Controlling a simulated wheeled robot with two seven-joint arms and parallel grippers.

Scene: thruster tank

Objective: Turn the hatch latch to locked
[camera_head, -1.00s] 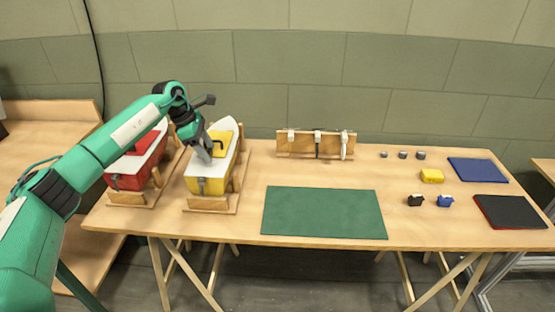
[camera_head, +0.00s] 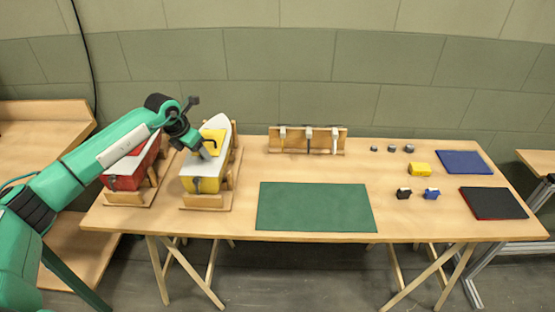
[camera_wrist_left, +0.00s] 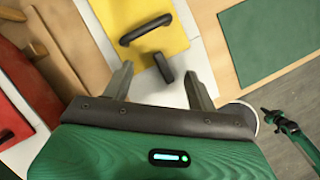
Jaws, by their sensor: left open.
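The yellow boat hull (camera_head: 202,185) with a white deck stands in a wooden cradle at the table's left. Its yellow hatch (camera_head: 214,138) also shows in the left wrist view (camera_wrist_left: 160,15), with a dark bar handle (camera_wrist_left: 147,29) on it. The dark latch (camera_wrist_left: 163,67) sits at the hatch's edge by the white deck. My left gripper (camera_head: 205,152) is above the deck. In the left wrist view its open fingers (camera_wrist_left: 158,85) are on either side of the latch, just short of it, with nothing between their tips. My right gripper is too small to judge in that view.
A red boat (camera_head: 125,175) in a cradle stands close on the left. A green mat (camera_head: 314,207) lies mid-table. A wooden rack (camera_head: 300,140) with tools stands behind it. Small blocks and two flat trays (camera_head: 464,162) (camera_head: 494,203) lie to the right.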

